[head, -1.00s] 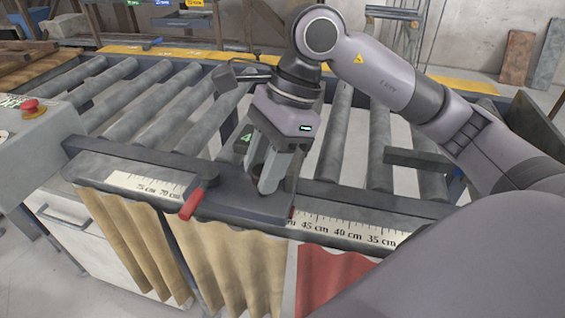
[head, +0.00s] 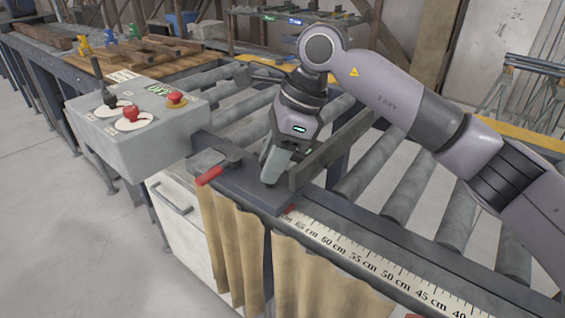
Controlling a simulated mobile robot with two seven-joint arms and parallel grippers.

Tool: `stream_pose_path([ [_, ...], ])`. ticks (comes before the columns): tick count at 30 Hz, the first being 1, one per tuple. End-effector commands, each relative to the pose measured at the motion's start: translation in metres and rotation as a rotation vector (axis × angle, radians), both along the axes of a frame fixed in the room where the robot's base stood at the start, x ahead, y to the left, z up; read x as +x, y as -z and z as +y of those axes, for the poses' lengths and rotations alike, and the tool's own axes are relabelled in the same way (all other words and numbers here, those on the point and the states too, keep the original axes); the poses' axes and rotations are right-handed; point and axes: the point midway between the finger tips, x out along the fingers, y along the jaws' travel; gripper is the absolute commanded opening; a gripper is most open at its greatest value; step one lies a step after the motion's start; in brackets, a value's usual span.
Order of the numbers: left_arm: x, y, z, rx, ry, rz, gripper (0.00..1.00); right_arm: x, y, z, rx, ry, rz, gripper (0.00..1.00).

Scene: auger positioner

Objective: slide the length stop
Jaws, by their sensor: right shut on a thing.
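The length stop (head: 240,185) is a dark grey slide on the front rail of the roller table, with a red lever (head: 209,177) at its left front. A dark bar (head: 335,148) reaches from it back over the rollers. My right gripper (head: 270,182) points down onto the slide and is shut on a part of it, which the fingers mostly hide. A white scale (head: 380,265) runs along the rail. A small red pointer (head: 289,209) at the slide's right end sits just left of the 65 cm mark. My left gripper is not in view.
A grey control box (head: 140,120) with red buttons stands close left of the slide. Curtain strips (head: 232,245) hang below the rail. Grey rollers (head: 405,180) lie behind it. The rail to the right is clear. Timber (head: 160,60) lies at the back left.

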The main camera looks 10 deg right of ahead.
Motion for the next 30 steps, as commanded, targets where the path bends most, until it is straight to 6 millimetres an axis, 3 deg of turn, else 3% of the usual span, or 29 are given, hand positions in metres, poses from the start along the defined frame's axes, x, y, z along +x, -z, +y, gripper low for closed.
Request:
stream_pose_path([
  [11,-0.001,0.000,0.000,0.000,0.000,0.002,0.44,0.001,-0.002,0.000,0.002,0.001,-0.003,0.00],
  [12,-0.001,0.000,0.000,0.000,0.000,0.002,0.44,0.001,-0.002,0.000,0.002,0.001,-0.003,0.45],
  [14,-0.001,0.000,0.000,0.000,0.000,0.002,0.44,0.001,-0.002,0.000,0.002,0.001,-0.002,0.60],
  [23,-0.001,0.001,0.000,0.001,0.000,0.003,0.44,0.001,-0.002,0.000,0.000,0.000,-0.001,0.60],
  [30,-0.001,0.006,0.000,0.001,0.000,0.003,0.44,0.001,-0.030,-0.012,0.002,0.002,-0.004,0.60],
])
